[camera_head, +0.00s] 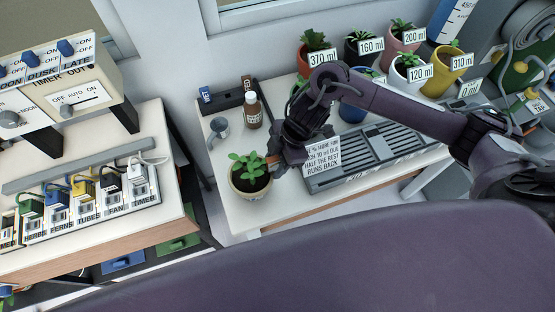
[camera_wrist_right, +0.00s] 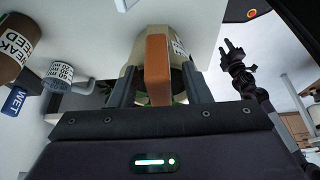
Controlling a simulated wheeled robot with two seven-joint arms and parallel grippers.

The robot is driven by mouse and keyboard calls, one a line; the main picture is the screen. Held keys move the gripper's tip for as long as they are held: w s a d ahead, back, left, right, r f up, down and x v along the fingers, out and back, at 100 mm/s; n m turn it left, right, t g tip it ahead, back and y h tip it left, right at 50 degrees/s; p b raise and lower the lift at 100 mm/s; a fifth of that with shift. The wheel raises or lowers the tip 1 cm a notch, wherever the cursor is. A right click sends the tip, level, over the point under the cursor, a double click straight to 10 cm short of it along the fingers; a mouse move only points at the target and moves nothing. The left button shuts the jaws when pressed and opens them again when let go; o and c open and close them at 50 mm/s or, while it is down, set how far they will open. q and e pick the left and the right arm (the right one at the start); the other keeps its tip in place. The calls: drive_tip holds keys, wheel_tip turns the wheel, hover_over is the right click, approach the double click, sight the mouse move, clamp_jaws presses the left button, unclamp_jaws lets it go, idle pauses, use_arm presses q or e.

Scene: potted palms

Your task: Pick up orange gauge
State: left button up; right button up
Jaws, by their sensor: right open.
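The orange gauge (camera_wrist_right: 158,70) stands upright between the two fingers of my right gripper (camera_wrist_right: 158,88) in the right wrist view. The fingers are apart, one on each side of it; I cannot tell whether they touch it. In the head view a small bit of the orange gauge (camera_head: 268,160) shows at the right of the cream plant pot (camera_head: 250,190), beside my right gripper (camera_head: 276,163). The pot also shows behind the gauge in the wrist view (camera_wrist_right: 130,58). My left gripper (camera_wrist_right: 233,50) shows small in the wrist view, with its fingers apart and empty.
A brown bottle (camera_head: 253,110) and a grey measuring cup (camera_head: 219,128) stand behind the pot. A slatted tray (camera_head: 390,145) with a sign (camera_head: 322,157) lies to the right. Several labelled pots, such as the yellow one (camera_head: 440,75), stand at the back.

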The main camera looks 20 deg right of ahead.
drive_tip(key=c, duration=0.9)
